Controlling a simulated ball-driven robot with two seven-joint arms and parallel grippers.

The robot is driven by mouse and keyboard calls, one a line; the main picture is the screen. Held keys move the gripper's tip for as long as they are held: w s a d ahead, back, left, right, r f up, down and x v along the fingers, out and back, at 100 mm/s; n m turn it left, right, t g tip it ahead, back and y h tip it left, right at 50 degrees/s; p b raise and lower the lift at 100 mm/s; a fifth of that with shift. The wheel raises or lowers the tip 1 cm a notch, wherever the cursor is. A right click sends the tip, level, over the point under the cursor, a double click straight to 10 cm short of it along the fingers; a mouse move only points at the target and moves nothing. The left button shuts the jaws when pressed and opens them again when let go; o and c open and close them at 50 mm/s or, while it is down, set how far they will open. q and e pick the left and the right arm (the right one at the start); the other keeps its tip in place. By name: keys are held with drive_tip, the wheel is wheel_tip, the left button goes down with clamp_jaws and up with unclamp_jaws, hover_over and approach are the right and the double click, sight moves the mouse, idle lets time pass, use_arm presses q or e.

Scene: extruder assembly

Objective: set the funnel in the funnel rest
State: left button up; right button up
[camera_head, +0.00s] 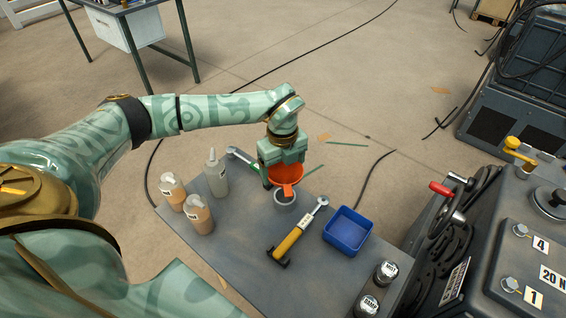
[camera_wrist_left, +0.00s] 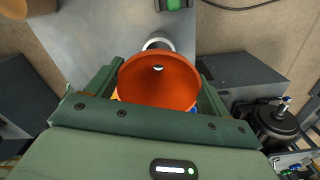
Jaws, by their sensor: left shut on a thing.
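The orange funnel (camera_head: 287,174) is held by my left gripper (camera_head: 281,165), whose jaws are shut on it. In the left wrist view the funnel (camera_wrist_left: 158,95) sits between the two green fingers, wide mouth toward the camera, with its small hole visible. The funnel rest looks to be the grey ring-shaped cup (camera_head: 286,197) on the table, just below the funnel in the head view. Part of its rim (camera_wrist_left: 158,42) shows past the funnel in the wrist view. The funnel overlaps the cup's far side; I cannot tell whether they touch. My right gripper is out of view.
On the grey table (camera_head: 240,235), a yellow-handled tool (camera_head: 287,243) and a blue bin (camera_head: 347,230) lie right of the cup. Several bottles (camera_head: 198,213) stand at the left, and metal-lidded jars (camera_head: 367,306) near the front. A machine (camera_head: 500,240) stands at the right.

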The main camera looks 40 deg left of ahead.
sight(283, 178)
use_arm(q)
wheel_tip(283, 178, down, 4)
drive_tip(key=shift+r+b, duration=0.2)
drive_tip(key=shift+b, duration=0.45)
drive_tip(key=shift+f+b, duration=0.35)
drive_tip(key=shift+f, duration=1.05)
drive_tip(key=shift+f, duration=0.45)
drive_tip(key=o, duration=0.9)
drive_tip(key=shift+r, duration=0.1)
